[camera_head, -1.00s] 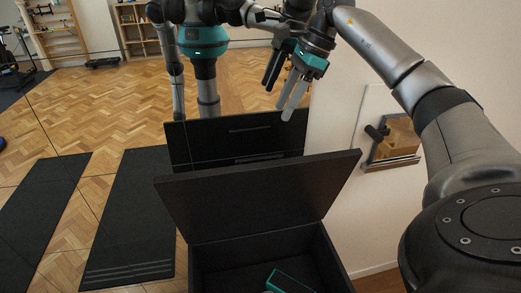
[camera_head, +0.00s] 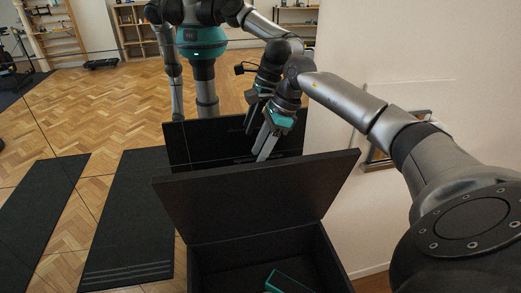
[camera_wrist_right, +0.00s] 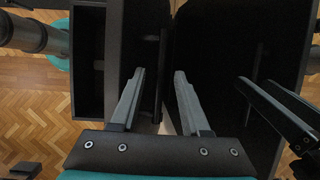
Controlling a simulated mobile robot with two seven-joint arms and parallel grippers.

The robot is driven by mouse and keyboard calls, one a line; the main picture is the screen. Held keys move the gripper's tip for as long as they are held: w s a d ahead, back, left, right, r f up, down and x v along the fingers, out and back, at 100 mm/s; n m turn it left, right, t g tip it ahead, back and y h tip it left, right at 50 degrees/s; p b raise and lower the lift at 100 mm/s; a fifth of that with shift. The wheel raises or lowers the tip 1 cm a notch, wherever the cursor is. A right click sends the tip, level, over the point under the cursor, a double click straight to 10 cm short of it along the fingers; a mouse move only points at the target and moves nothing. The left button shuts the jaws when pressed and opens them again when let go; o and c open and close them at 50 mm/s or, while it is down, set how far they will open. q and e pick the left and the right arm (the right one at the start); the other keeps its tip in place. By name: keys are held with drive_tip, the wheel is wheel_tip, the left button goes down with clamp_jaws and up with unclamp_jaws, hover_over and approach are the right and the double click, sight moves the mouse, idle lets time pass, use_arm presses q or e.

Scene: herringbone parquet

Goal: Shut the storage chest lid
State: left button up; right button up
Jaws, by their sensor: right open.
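The black storage chest (camera_head: 336,262) stands open at the bottom centre of the head view. Its lid (camera_head: 255,195) is raised and leans back. My right gripper (camera_head: 264,148) is open and empty, behind the lid's top edge, with its fingers pointing down. The lid hides the lower fingertips in part. In the right wrist view, the fingers (camera_wrist_right: 158,90) are apart with nothing between them; the lid (camera_wrist_right: 140,40) lies below them, and I cannot tell if they touch it.
A mirror behind the chest reflects my body, my arm and the lid's back. A teal object (camera_head: 287,283) lies inside the chest. Black mats (camera_head: 130,220) lie on the parquet to the left. A pale wall (camera_head: 430,60) stands to the right.

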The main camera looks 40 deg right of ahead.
clamp_jaws()
idle(1.4)
